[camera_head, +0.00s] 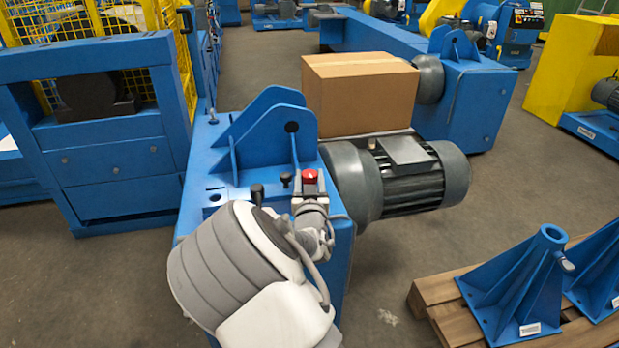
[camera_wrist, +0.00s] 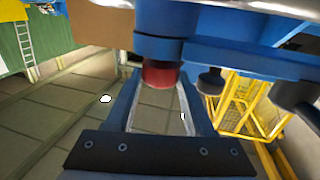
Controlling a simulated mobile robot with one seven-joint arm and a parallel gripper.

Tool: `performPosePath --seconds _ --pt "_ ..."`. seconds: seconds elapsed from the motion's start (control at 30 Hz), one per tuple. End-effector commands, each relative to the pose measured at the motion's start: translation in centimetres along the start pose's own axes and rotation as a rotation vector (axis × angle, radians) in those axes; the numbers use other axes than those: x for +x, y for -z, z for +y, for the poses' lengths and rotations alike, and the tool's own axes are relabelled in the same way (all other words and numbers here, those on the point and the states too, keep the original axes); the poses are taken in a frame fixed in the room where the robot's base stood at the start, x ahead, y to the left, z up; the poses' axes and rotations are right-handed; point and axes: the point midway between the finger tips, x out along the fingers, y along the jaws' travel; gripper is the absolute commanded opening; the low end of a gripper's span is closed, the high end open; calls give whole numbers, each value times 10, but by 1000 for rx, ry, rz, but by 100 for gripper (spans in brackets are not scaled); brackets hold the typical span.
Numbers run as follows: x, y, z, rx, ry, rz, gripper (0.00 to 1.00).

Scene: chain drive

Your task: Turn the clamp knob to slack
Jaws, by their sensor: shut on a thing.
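A red knob (camera_head: 310,175) with a small pale mark, seemingly the clamp knob, is at the blue machine frame (camera_head: 225,150), left of the grey motor (camera_head: 425,180). My gripper (camera_head: 310,188) is at the knob, with my arm reaching up from the lower left. In the wrist view the red knob (camera_wrist: 160,76) is between the two fingertips of my gripper (camera_wrist: 160,84), which is shut on it. The fingers hide part of the knob's sides. Any setting marks around the knob are too small to read.
Two black knobs (camera_head: 286,178) (camera_head: 257,192) stand close to the left of the red one. A cardboard box (camera_head: 358,95) sits behind the motor. Floor (camera_head: 400,245) between is clear.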

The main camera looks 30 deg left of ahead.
Motion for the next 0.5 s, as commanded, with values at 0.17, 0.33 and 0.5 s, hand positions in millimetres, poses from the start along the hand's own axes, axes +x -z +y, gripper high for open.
performPosePath --seconds 0.17,0.33,0.5 --pt "0 0 1 1 5 0 0" --pt "0 1 2 2 38 1 0" --pt "0 1 5 3 113 1 0"
